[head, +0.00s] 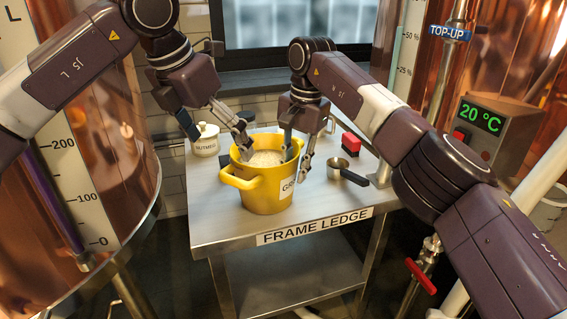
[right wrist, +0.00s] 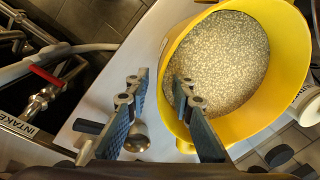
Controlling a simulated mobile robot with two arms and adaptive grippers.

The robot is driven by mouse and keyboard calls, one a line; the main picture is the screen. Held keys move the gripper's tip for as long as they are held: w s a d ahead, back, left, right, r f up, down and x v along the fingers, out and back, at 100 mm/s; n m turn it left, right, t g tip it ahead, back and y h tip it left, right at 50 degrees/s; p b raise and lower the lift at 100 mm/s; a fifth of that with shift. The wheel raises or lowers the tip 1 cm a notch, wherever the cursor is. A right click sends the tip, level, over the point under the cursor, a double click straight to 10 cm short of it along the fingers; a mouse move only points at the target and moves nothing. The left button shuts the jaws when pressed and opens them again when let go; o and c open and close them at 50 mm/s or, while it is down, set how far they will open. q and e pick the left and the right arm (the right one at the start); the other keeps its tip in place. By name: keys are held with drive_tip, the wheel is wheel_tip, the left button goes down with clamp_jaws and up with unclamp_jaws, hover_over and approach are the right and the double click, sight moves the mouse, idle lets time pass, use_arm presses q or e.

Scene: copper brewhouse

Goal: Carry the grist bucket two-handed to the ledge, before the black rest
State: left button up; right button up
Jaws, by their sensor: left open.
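The yellow grist bucket (head: 262,197), full of pale grain, stands upright on the steel frame ledge (head: 225,228). It also shows in the right wrist view (right wrist: 256,128). My left gripper (head: 217,131) is open at the bucket's back left, one finger at the rim and the other outside, apart from it. My right gripper (head: 298,152) is open at the right rim. In the right wrist view its fingers (right wrist: 160,108) are spread, one over the bucket's mouth and one outside. A dark piece (head: 225,159) behind the bucket may be the black rest; it is mostly hidden.
A metal scoop (head: 340,168) with a black handle and a red-and-black block (head: 351,142) lie to the right. Copper vessels (head: 130,150) flank the ledge. The ledge's front strip is clear.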

sight(297, 156)
drive_tip(key=shift+s+d+r, duration=0.1)
drive_tip(key=shift+r, duration=1.2)
drive_tip(key=shift+s+d+r, duration=0.1)
drive_tip(key=shift+r, duration=1.15)
